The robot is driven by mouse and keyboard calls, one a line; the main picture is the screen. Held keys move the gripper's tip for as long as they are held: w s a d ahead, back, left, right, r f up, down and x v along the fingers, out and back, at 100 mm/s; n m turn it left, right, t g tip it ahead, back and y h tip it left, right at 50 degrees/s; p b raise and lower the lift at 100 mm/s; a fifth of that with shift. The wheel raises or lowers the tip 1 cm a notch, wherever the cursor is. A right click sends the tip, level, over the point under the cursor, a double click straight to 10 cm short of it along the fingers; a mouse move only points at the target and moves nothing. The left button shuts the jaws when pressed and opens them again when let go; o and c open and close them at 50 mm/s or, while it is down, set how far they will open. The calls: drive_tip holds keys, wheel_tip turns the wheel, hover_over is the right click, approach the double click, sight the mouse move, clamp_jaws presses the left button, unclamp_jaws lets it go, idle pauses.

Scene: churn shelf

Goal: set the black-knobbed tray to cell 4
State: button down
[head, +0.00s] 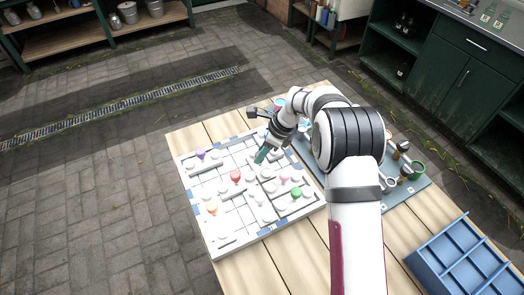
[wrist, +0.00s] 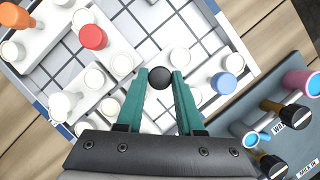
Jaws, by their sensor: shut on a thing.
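The black knob (wrist: 160,78) of the black-knobbed tray sits between the teal fingertips of my gripper (wrist: 160,75) in the wrist view. The gripper is shut on it. In the head view my gripper (head: 262,156) is low over the upper right part of the white gridded board (head: 222,243), and the black knob is hidden there. The tray's white body is partly covered by the fingers, and its outline is hard to tell from the board. Cell numbers cannot be read.
Other white trays carry a red knob (wrist: 93,37), a blue knob (wrist: 228,62), a purple knob (head: 200,153), an orange knob (head: 211,208), a pink knob (head: 284,179) and a green knob (head: 296,192). A blue-grey mat (head: 408,194) with cups lies right; a blue divided crate (head: 462,256) stands front right.

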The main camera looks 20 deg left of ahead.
drive_tip(key=w+a, duration=0.4)
drive_tip(key=shift+w+a, duration=0.35)
drive_tip(key=c, duration=0.5)
unclamp_jaws()
drive_tip(key=shift+c, duration=0.2)
drive_tip(key=v, duration=1.6)
drive_tip(key=shift+f, duration=0.1)
